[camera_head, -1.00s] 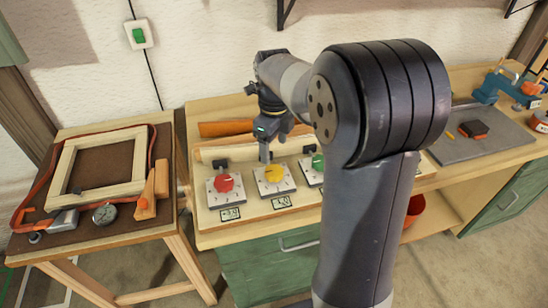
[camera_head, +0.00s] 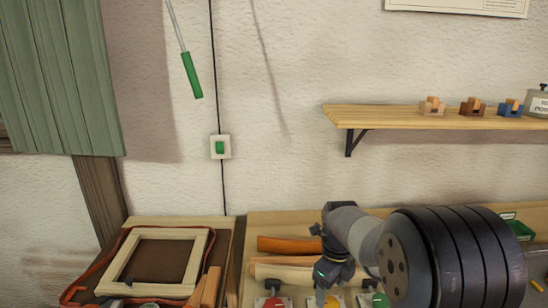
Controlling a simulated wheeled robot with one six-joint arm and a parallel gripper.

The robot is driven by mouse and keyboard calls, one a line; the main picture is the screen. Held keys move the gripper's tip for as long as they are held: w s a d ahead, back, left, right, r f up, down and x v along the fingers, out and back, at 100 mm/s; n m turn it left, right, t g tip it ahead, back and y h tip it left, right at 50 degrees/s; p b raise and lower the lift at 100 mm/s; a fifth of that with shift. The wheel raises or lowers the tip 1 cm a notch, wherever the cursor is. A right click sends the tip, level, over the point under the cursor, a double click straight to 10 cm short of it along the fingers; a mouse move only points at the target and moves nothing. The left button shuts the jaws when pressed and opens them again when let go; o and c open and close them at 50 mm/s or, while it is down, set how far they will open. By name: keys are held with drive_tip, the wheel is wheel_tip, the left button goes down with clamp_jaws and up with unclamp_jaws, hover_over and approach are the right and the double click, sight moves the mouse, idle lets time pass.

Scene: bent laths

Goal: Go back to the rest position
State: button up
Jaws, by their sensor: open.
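My gripper (camera_head: 321,294) is low in the head view, at the end of my dark and grey arm, which reaches in from the lower right. It points down over the workbench, just beside the yellow knob (camera_head: 336,301). Its fingers are small and partly cut by the picture's bottom edge. I see nothing held in it. A red knob (camera_head: 272,302) is to its left and a green knob (camera_head: 379,299) to its right. Whether the fingers touch the yellow knob, I cannot tell.
Orange (camera_head: 285,244) and pale (camera_head: 275,270) laths lie behind the knobs. A wooden frame (camera_head: 196,262) lies on the left table. A wall shelf (camera_head: 440,118) holds small blocks. A green switch (camera_head: 220,147) and a green-handled hanging rod (camera_head: 192,75) are on the wall.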

sight(329, 303)
wheel_tip(329, 303, down, 5)
drive_tip(key=shift+r, duration=0.1)
drive_tip(key=shift+n, duration=0.3)
